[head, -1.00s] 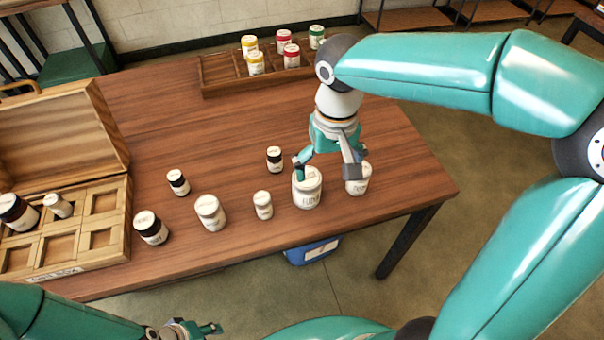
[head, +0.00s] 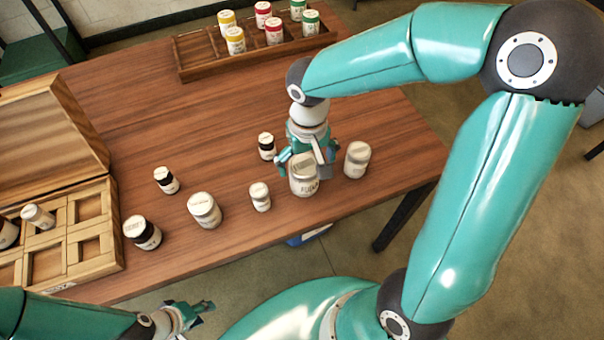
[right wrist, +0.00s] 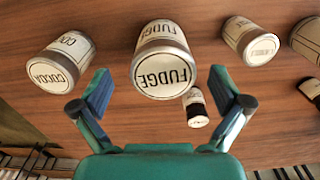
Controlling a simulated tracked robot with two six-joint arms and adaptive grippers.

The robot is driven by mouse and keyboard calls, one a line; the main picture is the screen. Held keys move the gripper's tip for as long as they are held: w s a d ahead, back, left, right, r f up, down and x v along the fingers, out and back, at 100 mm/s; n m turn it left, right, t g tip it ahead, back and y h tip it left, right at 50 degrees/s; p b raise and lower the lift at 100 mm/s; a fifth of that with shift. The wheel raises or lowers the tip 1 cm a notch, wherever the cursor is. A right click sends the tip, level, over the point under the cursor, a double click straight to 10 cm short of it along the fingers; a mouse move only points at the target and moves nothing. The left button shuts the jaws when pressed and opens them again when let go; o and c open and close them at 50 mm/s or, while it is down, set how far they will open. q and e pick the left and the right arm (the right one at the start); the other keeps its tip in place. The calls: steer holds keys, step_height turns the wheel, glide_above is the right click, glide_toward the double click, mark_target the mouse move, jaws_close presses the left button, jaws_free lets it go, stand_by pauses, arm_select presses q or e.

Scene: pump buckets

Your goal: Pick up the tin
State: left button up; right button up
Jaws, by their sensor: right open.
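The cream fudge tin (head: 303,187) stands upright near the front edge of the table in the head view. My right gripper (head: 304,163) is right above it, pointing down, with its fingers spread. In the right wrist view the fudge tin (right wrist: 163,68) sits between and beyond the open fingertips (right wrist: 161,92), with nothing held. The cocoa tin (head: 357,160) stands just right of it in the head view and also shows in the right wrist view (right wrist: 62,65). My left gripper (head: 203,309) is low at the front, away from the tins; its jaw opening is unclear.
A small black jar (head: 267,146) stands close behind the fudge tin. A small cream tin (head: 260,197), a larger cream tin (head: 204,210) and black jars (head: 142,232) stand to the left. A compartmented wooden box (head: 115,262) is at left, a rack of coloured tins (head: 183,72) at the back.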

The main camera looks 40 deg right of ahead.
steer(key=shift+w+f, duration=0.2)
steer(key=shift+f, duration=1.4)
steer(key=shift+w+f, duration=0.15)
steer(key=shift+f, duration=1.45)
steer(key=shift+a, duration=0.1)
steer(key=c, duration=1.3)
